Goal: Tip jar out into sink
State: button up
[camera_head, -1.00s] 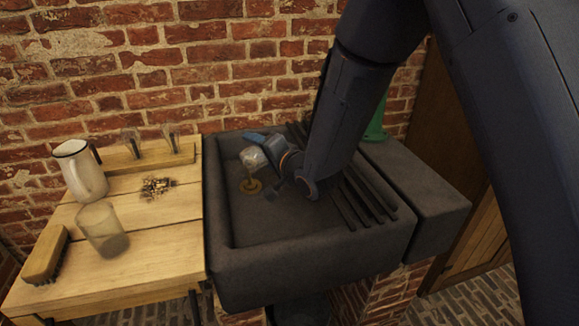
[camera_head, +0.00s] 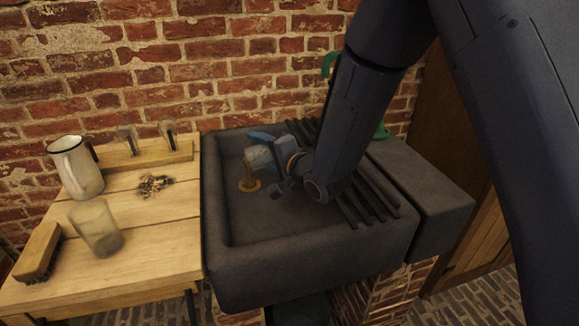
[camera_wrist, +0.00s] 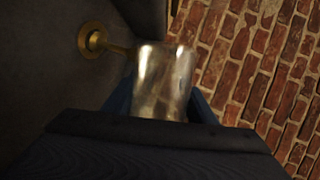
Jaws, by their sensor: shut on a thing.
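My gripper (camera_head: 264,150) is shut on a glass jar (camera_head: 257,159) and holds it over the dark stone sink (camera_head: 290,225). The jar is tipped far over, with its mouth toward the left. A thin yellow-brown stream (camera_head: 245,174) falls from the mouth toward the brass drain (camera_head: 252,186). In the wrist view the jar (camera_wrist: 163,82) sits between the blue fingers and looks cloudy inside. The stream there runs from its mouth to the drain (camera_wrist: 93,40). How much is left in the jar I cannot tell.
A wooden table (camera_head: 150,250) left of the sink bears a second cloudy jar (camera_head: 97,226), a white jug (camera_head: 75,167), a brush (camera_head: 38,252), a small debris pile (camera_head: 153,185) and a wooden rack (camera_head: 150,154). Dark ribs line the sink's right. A green object (camera_head: 381,131) stands behind my arm.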

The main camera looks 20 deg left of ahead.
jog(key=shift+w+d+f, duration=0.1)
jog(key=shift+d+f, duration=0.05)
jog(key=shift+f, duration=0.15)
jog(key=shift+w+d+r+m+y, duration=0.15)
jog(key=shift+r+m+y, duration=0.25)
jog(key=shift+m, duration=0.4)
jog(key=shift+w+d+r+m+y, duration=0.1)
jog(key=shift+r+m+y, duration=0.3)
jog(key=shift+m, duration=0.4)
dwell(1.0)
